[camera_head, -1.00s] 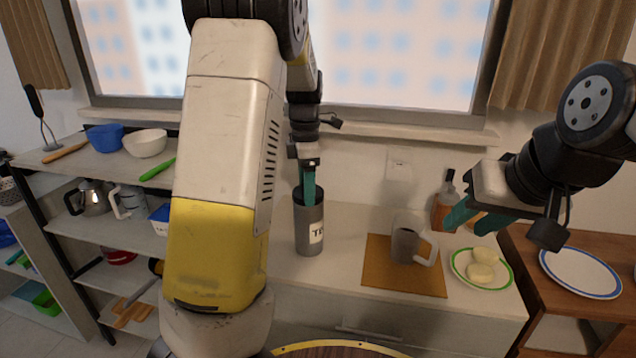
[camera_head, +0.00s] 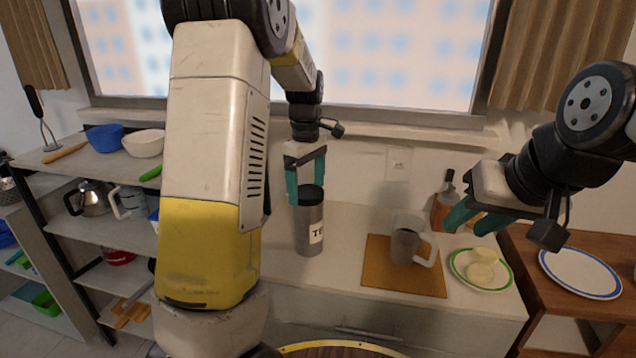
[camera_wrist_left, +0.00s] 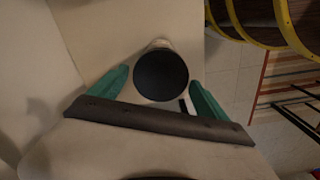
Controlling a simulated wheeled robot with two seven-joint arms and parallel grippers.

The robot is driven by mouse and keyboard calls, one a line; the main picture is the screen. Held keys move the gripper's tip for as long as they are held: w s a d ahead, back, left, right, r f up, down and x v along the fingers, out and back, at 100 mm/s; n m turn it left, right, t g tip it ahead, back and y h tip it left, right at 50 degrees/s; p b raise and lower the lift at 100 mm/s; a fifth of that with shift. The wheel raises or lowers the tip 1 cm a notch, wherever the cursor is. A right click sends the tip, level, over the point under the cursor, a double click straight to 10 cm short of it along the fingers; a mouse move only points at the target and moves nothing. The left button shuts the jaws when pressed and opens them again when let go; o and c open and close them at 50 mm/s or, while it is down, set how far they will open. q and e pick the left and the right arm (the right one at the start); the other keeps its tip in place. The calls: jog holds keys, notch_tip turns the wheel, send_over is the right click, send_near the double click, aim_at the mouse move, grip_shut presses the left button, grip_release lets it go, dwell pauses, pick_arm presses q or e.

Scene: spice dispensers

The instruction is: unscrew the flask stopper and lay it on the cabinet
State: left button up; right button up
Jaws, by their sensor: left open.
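The flask (camera_head: 309,236) is a tall grey cylinder with a partly visible label, upright on the cabinet (camera_head: 345,275). Its dark round stopper (camera_head: 312,195) sits on top of it. In the left wrist view the stopper (camera_wrist_left: 161,75) shows as a black disc between the green fingers. My left gripper (camera_head: 307,176) is open, pointing down over the flask, with one finger on each side of the stopper and a gap visible at both sides. My right gripper (camera_head: 473,221) has its green fingers apart and empty, in front of the bottle and plate area.
A brown board (camera_head: 380,277) with a grey mug (camera_head: 403,246) lies right of the flask. Bare cabinet top shows between flask and board.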

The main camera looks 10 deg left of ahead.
pick_arm(q)
jog(key=m, duration=0.9)
jog(key=shift+w+d, duration=0.1)
jog(key=m, duration=0.4)
jog(key=shift+d+m, duration=0.1)
jog(key=shift+m, duration=0.3)
jog(key=m, duration=0.4)
jog(key=shift+d, duration=0.1)
jog(key=c, duration=1.2)
jog(key=n, duration=0.4)
jog(key=shift+c, duration=0.2)
jog(key=n, duration=0.4)
jog(key=shift+n, duration=0.4)
